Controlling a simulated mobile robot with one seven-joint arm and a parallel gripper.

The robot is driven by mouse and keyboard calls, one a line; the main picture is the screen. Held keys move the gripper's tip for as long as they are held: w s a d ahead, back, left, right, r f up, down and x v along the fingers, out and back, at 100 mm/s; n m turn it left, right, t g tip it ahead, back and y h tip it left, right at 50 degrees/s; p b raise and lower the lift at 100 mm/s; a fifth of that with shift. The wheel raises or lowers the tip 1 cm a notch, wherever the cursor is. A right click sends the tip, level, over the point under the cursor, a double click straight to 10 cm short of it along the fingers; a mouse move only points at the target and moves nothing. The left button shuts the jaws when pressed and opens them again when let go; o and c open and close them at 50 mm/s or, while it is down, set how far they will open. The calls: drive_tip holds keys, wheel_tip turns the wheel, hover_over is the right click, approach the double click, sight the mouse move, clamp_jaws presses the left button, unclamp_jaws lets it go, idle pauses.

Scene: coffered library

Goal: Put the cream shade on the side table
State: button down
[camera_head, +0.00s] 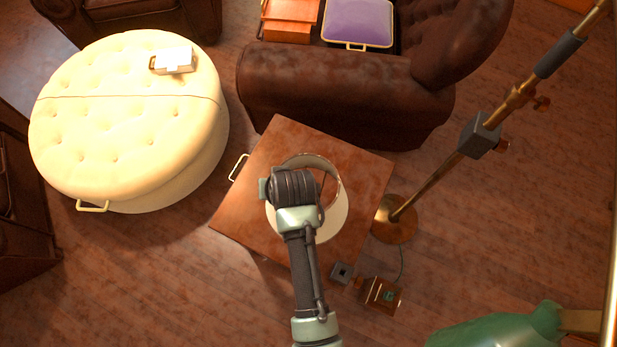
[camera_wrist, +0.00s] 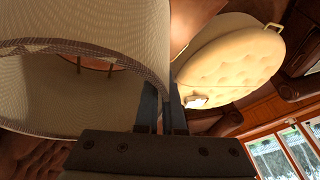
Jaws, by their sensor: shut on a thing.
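The cream shade (camera_head: 335,208) is an open drum that shows over the side table in the head view, partly hidden by my arm. In the wrist view the shade (camera_wrist: 70,105) fills the left side, with its open end and inner fitting visible. My gripper (camera_wrist: 165,95) is shut on the shade's wall near its rim. In the head view the fingers are hidden under my wrist. The side table (camera_head: 245,205) has a square brown wooden top and a pale handle on its left side. I cannot tell whether the shade touches the tabletop.
A round cream tufted ottoman (camera_head: 130,120) with a white box (camera_head: 175,61) stands at the left. A brown leather armchair (camera_head: 330,90) stands behind the table. A brass floor lamp stand (camera_head: 430,185) rises at the right, with a small wooden box (camera_head: 382,294) near its base.

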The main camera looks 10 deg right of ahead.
drive_tip(key=shift+m+h, duration=0.4)
drive_tip(key=shift+m, duration=0.4)
drive_tip(key=w+f+b, duration=0.1)
drive_tip(key=b, duration=0.1)
drive_tip(key=w+b, duration=0.2)
drive_tip(key=w+f+b, duration=0.1)
drive_tip(key=b, duration=0.1)
drive_tip(key=shift+w+a+f, duration=0.2)
drive_tip(key=shift+a+f, duration=0.15)
wheel_tip(320, 180, down, 10)
drive_tip(key=w+m+b, duration=0.1)
drive_tip(key=b, duration=0.2)
drive_tip(key=shift+w+r+b, duration=0.2)
drive_tip(key=shift+r+b, duration=0.05)
drive_tip(key=shift+b, duration=0.1)
drive_tip(key=shift+f, duration=0.15)
drive_tip(key=c, duration=1)
unclamp_jaws()
